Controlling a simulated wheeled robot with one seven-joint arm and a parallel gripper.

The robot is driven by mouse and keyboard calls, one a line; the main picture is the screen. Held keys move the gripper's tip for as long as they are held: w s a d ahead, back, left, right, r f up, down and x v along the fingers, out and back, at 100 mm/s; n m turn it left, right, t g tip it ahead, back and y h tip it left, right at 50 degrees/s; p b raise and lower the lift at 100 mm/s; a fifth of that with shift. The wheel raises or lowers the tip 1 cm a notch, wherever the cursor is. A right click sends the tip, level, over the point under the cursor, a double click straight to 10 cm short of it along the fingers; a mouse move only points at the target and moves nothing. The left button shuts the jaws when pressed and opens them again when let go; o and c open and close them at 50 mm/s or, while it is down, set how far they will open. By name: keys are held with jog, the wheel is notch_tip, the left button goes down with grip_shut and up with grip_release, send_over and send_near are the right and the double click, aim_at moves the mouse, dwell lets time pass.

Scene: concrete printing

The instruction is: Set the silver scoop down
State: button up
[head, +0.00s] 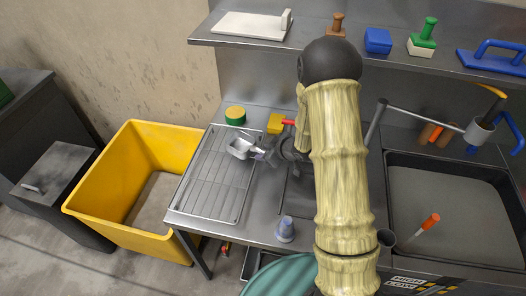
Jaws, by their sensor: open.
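The silver scoop (240,149) is at the upper right part of the wire drying rack (209,190) on the steel counter. Its bowl is over the rack's bars and its handle end points right, toward my gripper (264,155). My gripper is open and right at the scoop's handle end. My dark wrist and pale arm come in from the right. I cannot tell whether the fingers still touch the handle, or whether the scoop rests fully on the rack.
A green and yellow round tin (235,115) stands behind the rack. A yellow block (276,124) is behind my wrist. A grey-blue cup-like piece (285,229) stands near the front edge. A yellow bin (95,190) is left of the counter, and a grey-filled tray (445,215) is at right.

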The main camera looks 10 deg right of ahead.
jog(key=v, duration=1)
jog(key=shift+r, duration=0.1)
jog(key=s+d+r+m+g+h, duration=0.1)
jog(key=s+d+r+m+h, duration=0.3)
jog(key=s+r+m+h, duration=0.15)
jog(key=s+a+r+m+g, duration=0.1)
jog(key=s+m+g, duration=0.3)
jog(key=s, duration=0.7)
jog(key=shift+s+a+r+m, duration=0.2)
jog(key=shift+a+r+m, duration=0.25)
jog(key=shift+a, duration=0.35)
